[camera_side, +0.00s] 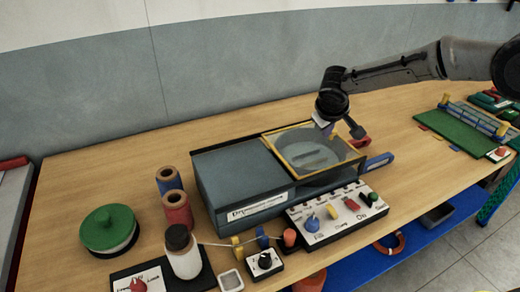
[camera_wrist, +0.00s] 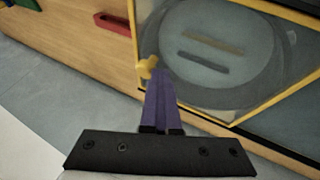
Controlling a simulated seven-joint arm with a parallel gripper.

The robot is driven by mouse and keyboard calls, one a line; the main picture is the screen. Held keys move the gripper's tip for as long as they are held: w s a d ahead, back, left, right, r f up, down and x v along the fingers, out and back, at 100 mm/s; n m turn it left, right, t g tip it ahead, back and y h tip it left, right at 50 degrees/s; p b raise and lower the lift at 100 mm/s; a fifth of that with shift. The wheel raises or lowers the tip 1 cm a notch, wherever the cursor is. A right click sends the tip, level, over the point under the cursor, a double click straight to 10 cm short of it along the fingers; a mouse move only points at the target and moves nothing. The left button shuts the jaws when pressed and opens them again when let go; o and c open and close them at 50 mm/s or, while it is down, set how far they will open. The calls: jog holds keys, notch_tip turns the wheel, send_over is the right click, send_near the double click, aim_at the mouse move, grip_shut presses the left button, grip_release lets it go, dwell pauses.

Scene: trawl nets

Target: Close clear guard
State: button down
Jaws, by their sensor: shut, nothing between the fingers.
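The clear guard (camera_side: 345,158) is a see-through panel in a yellow frame on the right part of a blue-grey machine (camera_side: 230,178). A round basin with slots shows through it. I cannot tell whether the guard lies fully down. In the wrist view, the guard's yellow frame (camera_wrist: 190,108) fills the upper right. A small yellow knob (camera_wrist: 148,67) shows just beyond my fingertips. My gripper (camera_side: 330,130) is shut and empty, pointing down over the guard's far right side. Its purple fingers show in the wrist view (camera_wrist: 160,80); I cannot tell whether they touch the knob.
A control panel (camera_side: 325,228) with coloured knobs stands in front of the machine. A blue handle (camera_side: 380,160) and a red part (camera_side: 360,142) lie at its right. Spools (camera_side: 177,210), a jar (camera_side: 182,255) and a green-lidded pot (camera_side: 107,226) stand left. Bare table lies behind.

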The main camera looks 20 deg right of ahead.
aim_at(314, 150)
jog(key=shift+d, duration=0.45)
jog(key=a, duration=0.4)
jog(key=shift+s+a+r, duration=0.3)
jog(key=shift+a, duration=0.1)
jog(key=v, duration=1)
jog(key=s+d+r+m, duration=0.2)
jog(key=s+d+r, duration=0.2)
jog(key=d+r, duration=0.4)
jog(key=s+d+r+m, duration=0.1)
jog(key=s+d+r, duration=0.1)
jog(key=s+d, duration=0.65)
jog(key=s+a+f+n+y, duration=0.1)
jog(key=s+f, duration=0.4)
jog(key=s, duration=0.5)
jog(key=s+a+f+n+y, duration=0.1)
jog(key=s+a+f+y, duration=0.2)
jog(key=s+f, duration=0.3)
jog(key=s, duration=0.4)
jog(key=shift+f, duration=0.25)
